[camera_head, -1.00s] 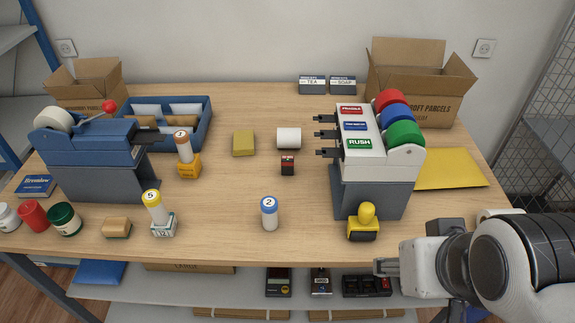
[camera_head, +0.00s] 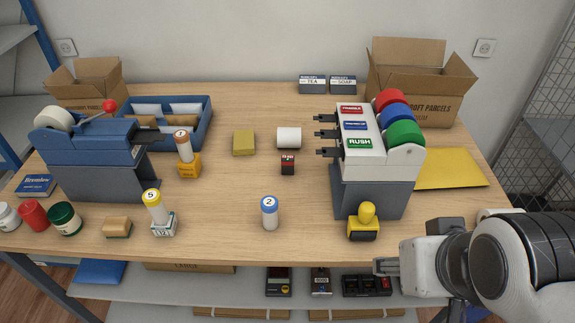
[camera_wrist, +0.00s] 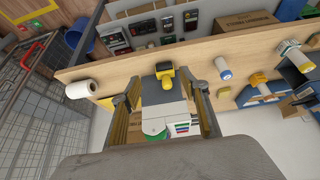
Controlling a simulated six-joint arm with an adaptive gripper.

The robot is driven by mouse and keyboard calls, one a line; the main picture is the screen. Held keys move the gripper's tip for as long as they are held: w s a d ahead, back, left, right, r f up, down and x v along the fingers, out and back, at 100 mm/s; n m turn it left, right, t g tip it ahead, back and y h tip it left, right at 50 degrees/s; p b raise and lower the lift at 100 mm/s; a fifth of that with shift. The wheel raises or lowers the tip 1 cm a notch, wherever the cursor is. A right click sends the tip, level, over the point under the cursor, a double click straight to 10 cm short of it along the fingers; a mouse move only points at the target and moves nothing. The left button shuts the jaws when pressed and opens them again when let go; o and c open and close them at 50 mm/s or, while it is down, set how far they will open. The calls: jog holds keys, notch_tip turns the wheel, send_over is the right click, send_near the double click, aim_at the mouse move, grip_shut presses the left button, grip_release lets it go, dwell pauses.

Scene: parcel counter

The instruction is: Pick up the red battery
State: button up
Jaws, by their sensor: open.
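The red battery (camera_head: 288,168) is a small upright block, dark with a red band, standing on the wooden counter near its middle, just in front of a white roll. I cannot make it out in the wrist view. My gripper (camera_head: 384,267) is at the counter's front right edge, well to the right of the battery and nearer the camera. In the wrist view my gripper (camera_wrist: 163,92) has its two fingers wide apart with nothing held between them.
A blue-capped bottle (camera_head: 269,213) stands in front of the battery. A yellow block (camera_head: 244,143) lies left of it.

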jog(key=w+r+n+t+h, duration=0.25)
jog(key=w+n, duration=0.45)
jog(key=w, duration=0.5)
jog(key=n+t+y, duration=0.2)
jog(key=n+t, duration=0.4)
jog(key=n, duration=2.2)
send_over(288, 165)
jog(key=s, duration=0.5)
jog(key=shift+g, duration=0.25)
notch_tip(288, 165, down, 16)
jog(key=shift+s+f, duration=0.1)
jog(key=shift+s, duration=0.05)
jog(key=shift+a+f+n, duration=0.1)
jog(key=shift+f+n, duration=0.3)
jog(key=shift+f, duration=0.3)
